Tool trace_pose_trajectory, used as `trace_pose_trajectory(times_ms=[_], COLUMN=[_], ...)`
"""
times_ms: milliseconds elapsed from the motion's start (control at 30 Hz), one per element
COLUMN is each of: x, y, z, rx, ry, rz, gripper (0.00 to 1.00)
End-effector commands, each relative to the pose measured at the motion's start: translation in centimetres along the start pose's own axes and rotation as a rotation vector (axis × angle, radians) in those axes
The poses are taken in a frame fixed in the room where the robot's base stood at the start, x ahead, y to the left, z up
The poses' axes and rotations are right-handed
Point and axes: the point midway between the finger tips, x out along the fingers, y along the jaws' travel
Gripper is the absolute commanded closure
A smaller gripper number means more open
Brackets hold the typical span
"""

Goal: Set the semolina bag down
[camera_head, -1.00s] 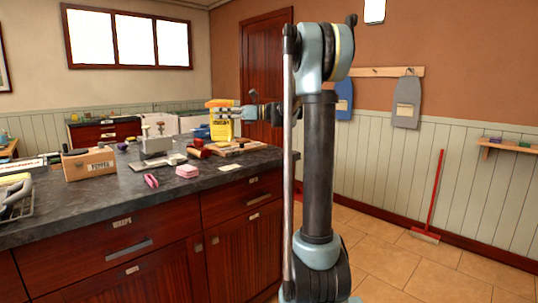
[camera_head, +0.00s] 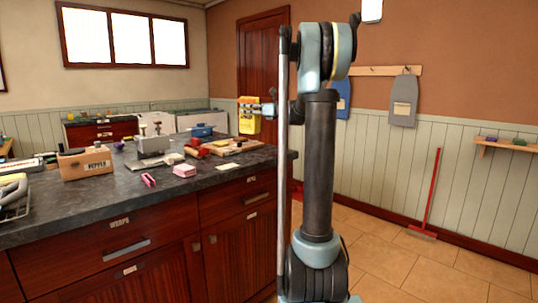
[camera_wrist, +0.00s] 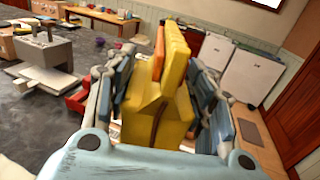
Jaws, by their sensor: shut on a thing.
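The semolina bag is a yellow bag (camera_head: 249,122) with an orange patch, held in the air above the right end of the dark counter in the head view. In the wrist view the yellow bag (camera_wrist: 158,112) stands between the fingers, which press on both sides. My gripper (camera_head: 256,109) is shut on it, and its fingers also show in the wrist view (camera_wrist: 155,95). The bag's underside is hidden in the wrist view.
A bare strip runs along the counter's front edge.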

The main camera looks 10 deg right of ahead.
Motion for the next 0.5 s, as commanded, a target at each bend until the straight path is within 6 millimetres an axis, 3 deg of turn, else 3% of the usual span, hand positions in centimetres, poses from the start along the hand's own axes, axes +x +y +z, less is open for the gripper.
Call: trace_pose_trajectory(times_ms=[100, 200, 333, 500], x=[-2.1, -3.6, -4.9, -5.5], y=[-3.9, -6.4, -8.3, -9.3], z=[0.1, 0.1, 0.1, -0.8], rx=[0.0, 0.0, 0.0, 0.0], ry=[-0.001, -0.001, -0.001, 0.0], rz=[-0.117, -0.193, -0.254, -0.284], gripper=[1.0, 1.0, 1.0, 1.0])
